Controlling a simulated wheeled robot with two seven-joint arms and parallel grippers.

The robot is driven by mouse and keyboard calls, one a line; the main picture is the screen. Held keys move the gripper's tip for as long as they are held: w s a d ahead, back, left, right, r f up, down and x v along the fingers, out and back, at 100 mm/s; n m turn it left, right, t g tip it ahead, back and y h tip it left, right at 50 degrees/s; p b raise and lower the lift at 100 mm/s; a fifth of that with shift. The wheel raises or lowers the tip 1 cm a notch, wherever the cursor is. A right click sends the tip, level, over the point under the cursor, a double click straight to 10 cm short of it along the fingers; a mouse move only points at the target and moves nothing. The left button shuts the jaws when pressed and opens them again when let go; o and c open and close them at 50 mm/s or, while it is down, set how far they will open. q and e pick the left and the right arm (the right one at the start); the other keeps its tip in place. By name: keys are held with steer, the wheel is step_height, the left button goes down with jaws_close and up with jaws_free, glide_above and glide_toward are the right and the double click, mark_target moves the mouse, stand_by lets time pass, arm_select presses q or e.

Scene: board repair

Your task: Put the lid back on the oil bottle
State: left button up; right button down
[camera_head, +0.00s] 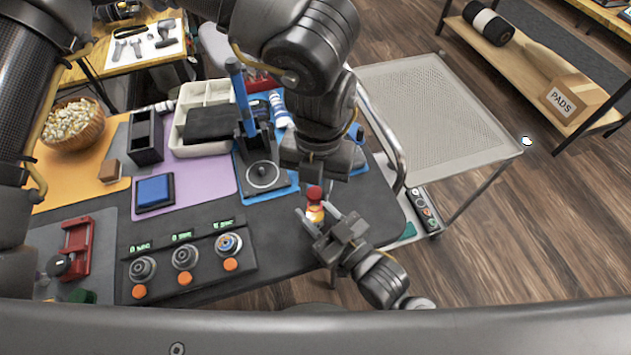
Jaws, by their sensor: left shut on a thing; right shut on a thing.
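A small oil bottle (315,213) with an amber body stands upright between the fingers of my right gripper (318,219), which comes from the lower right and is shut on it. The red lid (314,192) is directly above the bottle, in line with it. My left gripper (314,181) points down from above and is shut on the lid; its fingertips are partly hidden by its own body. The lid looks to be at the bottle's mouth, but I cannot tell whether it is seated or slightly apart.
The dark table (290,268) has a blue-handled press (262,172), a white divided tray (190,96), a blue pad (155,192) and a knob panel (186,262) left of the grippers. A metal cart (440,110) stands at the right, beside the table's edge.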

mark_target(315, 213)
arm_select(q)
steer(key=shift+f, duration=0.8)
steer(key=shift+f, duration=0.6)
